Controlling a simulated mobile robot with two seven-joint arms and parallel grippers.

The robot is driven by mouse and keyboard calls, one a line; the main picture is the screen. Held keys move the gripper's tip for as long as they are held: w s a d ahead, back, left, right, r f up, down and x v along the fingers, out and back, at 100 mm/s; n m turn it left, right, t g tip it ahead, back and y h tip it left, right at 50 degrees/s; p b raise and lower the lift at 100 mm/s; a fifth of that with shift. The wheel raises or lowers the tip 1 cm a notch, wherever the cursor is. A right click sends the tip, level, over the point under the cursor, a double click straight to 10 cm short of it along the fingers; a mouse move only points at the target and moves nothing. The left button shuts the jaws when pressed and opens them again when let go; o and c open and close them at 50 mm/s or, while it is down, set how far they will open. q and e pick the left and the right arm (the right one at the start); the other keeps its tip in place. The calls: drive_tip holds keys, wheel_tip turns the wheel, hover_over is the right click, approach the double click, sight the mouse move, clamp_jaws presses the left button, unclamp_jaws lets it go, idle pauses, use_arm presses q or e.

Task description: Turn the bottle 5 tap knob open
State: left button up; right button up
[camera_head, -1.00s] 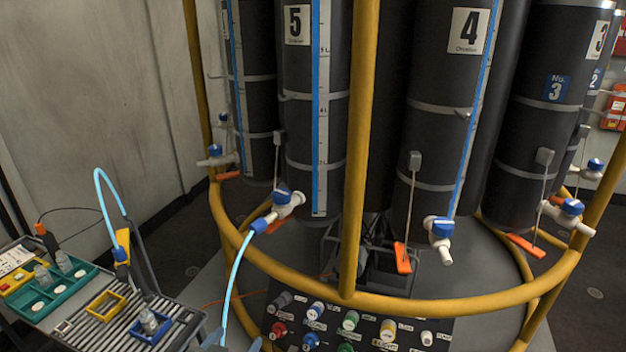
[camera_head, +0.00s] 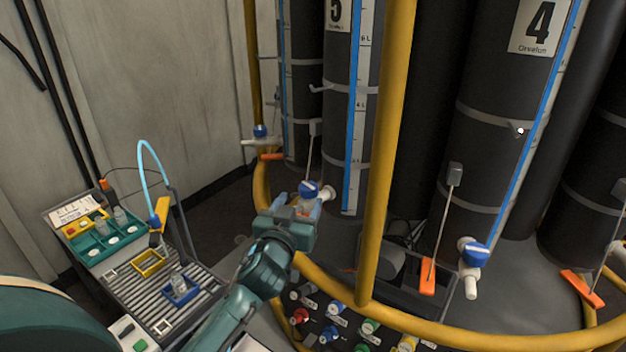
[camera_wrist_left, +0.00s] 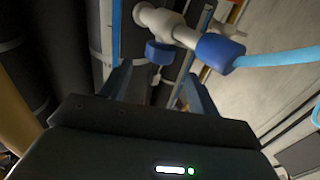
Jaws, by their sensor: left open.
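Bottle 5 (camera_head: 338,110) is a dark cylinder with a white number label and a blue level strip. Its tap, a white body (camera_head: 327,192) with a blue knob (camera_head: 309,189), sits low on its front. My left gripper (camera_head: 300,208) is open just in front of and below this knob, partly hiding the tap. In the left wrist view the blue knob (camera_wrist_left: 160,52) shows beyond and between the spread fingers (camera_wrist_left: 158,82), with nothing gripped. The white tap body (camera_wrist_left: 155,20) and the blue hose connector (camera_wrist_left: 217,52) lie above it. My right gripper is not in view.
A yellow rail ring with an upright post (camera_head: 385,150) stands just right of the tap. Bottle 4's tap (camera_head: 472,252) is farther right. A panel of coloured fittings (camera_head: 345,325) lies below the ring. A cart with trays (camera_head: 120,245) stands left. A light-blue hose (camera_wrist_left: 280,57) leaves the connector.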

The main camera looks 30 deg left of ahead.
sight(311, 182)
use_arm(q)
drive_tip(key=w, duration=0.3)
drive_tip(key=w+a, duration=0.1)
drive_tip(key=w, duration=0.2)
drive_tip(key=w+p, duration=0.1)
drive_tip(key=w, duration=0.2)
drive_tip(key=shift+a, duration=0.3)
